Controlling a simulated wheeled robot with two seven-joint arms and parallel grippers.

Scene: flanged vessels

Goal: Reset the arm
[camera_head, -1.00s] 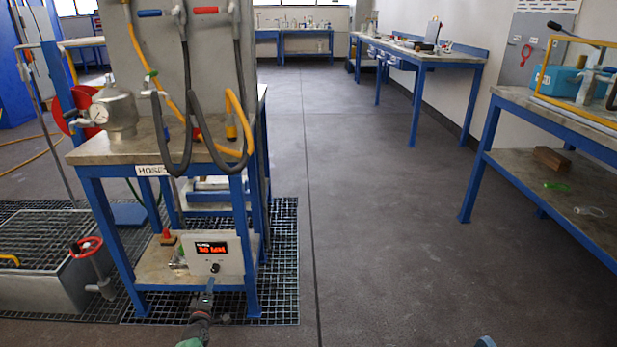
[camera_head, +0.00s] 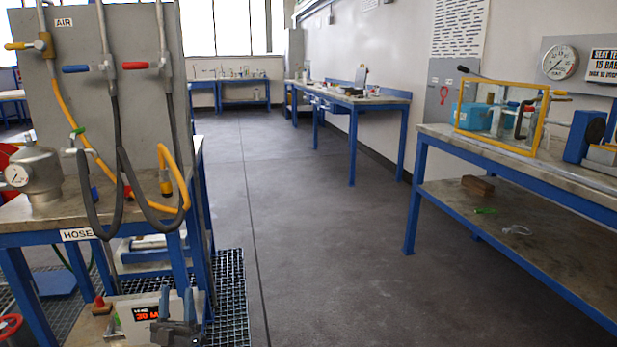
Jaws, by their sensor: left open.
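My left gripper (camera_head: 177,298) is at the bottom left of the head view, its two fingers pointing up with a gap between them. It is open and nothing shows between the fingers. It overlaps the right part of a white box with a red-lit display (camera_head: 145,313) on the lower shelf of the hose bench; I cannot tell whether they touch. My right gripper is not in view.
The hose bench (camera_head: 78,235) carries a metal vessel with a gauge (camera_head: 33,178) and hanging hoses. A long bench (camera_head: 520,150) stands at right, with a blue toolbox (camera_head: 474,116) and yellow frame. The grey floor (camera_head: 320,230) between is clear.

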